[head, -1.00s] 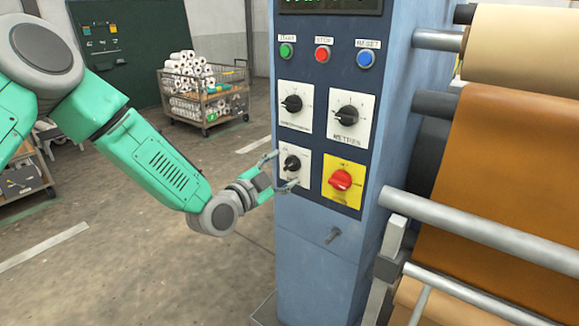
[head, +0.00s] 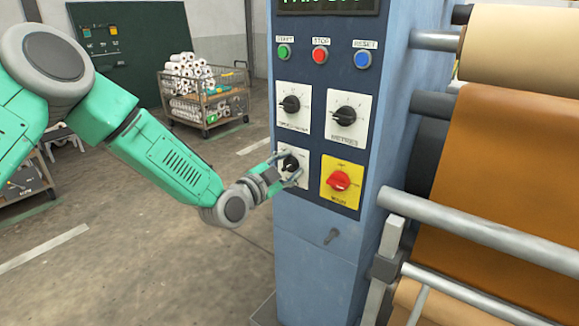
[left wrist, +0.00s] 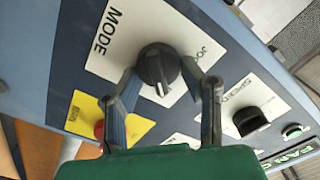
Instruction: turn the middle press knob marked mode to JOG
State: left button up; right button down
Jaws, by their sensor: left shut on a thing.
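The mode knob (left wrist: 159,67) is black with a white line and sits on a white plate (left wrist: 118,52) marked MODE. In the left wrist view the line points down, and a partly covered label that looks like JOG is to the knob's right. In the head view the mode knob (head: 290,163) is at the lower left of the panel, partly hidden by my fingers. My left gripper (head: 285,168) is at this knob, one finger on each side, shut on it. In the left wrist view my left gripper (left wrist: 158,72) has its fingertips against the knob's sides. My right gripper is out of view.
A red knob (head: 340,181) on a yellow plate is just right of the mode knob. Two black knobs (head: 291,104) (head: 345,116) are above. Green, red and blue buttons (head: 320,55) are higher. Rollers with brown sheet (head: 510,170) stand right. A wire cart (head: 205,105) is behind.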

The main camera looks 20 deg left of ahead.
pick_arm(q)
jog(key=shift+f+n, duration=0.1)
jog(key=shift+n, duration=0.2)
jog(key=n, duration=0.4)
jog(key=shift+a+b, duration=0.2)
jog(key=shift+b, duration=0.1)
jog(key=n, duration=0.4)
jog(key=shift+w+a+n+b, duration=0.1)
jog(key=shift+a+n+b, duration=0.05)
jog(key=shift+n+b, duration=0.2)
jog(key=n+b, duration=0.1)
jog(key=n, duration=0.3)
jog(key=shift+a+f, duration=0.1)
jog(key=shift+a, duration=0.05)
jog(key=shift+a+n+b, duration=0.1)
jog(key=shift+n+b, duration=0.65)
jog(key=shift+n, duration=1.4)
jog(key=o, duration=1.1)
jog(key=shift+c, duration=0.2)
jog(key=shift+o, duration=0.4)
jog(key=shift+w+a, duration=0.1)
jog(key=shift+w, duration=0.05)
